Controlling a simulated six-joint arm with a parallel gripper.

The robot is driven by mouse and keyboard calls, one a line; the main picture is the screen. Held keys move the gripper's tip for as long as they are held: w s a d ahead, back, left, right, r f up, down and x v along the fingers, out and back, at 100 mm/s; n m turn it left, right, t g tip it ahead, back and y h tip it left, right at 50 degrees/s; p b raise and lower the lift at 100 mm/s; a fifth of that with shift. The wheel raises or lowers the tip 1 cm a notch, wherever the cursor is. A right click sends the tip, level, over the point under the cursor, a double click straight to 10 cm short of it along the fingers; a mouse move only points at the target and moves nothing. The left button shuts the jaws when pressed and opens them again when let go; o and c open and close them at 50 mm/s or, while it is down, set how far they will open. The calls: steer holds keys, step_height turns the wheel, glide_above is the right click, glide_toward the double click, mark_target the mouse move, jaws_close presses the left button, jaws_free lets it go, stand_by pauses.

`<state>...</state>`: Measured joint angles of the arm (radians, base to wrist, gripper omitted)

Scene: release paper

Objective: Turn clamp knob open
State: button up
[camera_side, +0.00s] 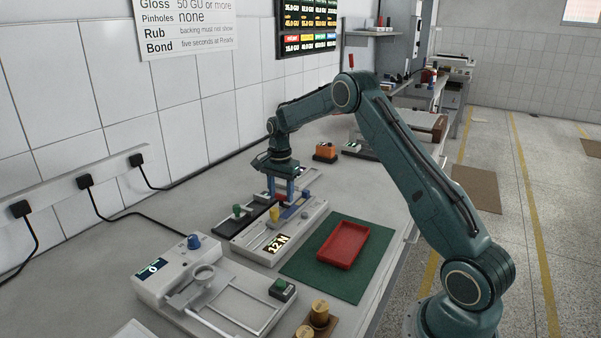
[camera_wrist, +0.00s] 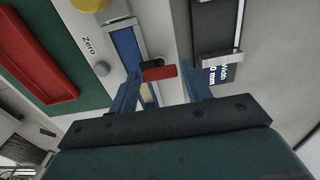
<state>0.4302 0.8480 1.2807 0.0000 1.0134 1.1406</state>
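A small red knob (camera_wrist: 164,72) with a dark end sits on the tester between my fingers in the wrist view. No label shows which knob is the clamp knob. My gripper (camera_wrist: 160,80) has blue fingers spread apart, with a gap on both sides of the red knob. In the side view my gripper (camera_side: 281,197) points down over the far part of the white tester (camera_side: 262,255) marked 12 N. The fingers partly hide the red knob there.
A red tray (camera_side: 343,244) lies on a green mat (camera_side: 310,268) to the right. A white device with a blue knob (camera_side: 194,241) stands nearer left. A small box with a green button (camera_side: 281,287) and brass weights (camera_side: 320,311) are in front. An orange item (camera_side: 325,151) stands behind.

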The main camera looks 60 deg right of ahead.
steer(key=c, duration=0.6)
steer(key=shift+c, duration=0.2)
steer(key=shift+n, duration=0.5)
steer(key=n, duration=0.2)
steer(key=shift+n, duration=0.4)
steer(key=n, duration=0.3)
steer(key=shift+r+n, duration=0.1)
steer(key=shift+n, duration=0.2)
steer(key=n, duration=1)
steer(key=shift+n, duration=0.3)
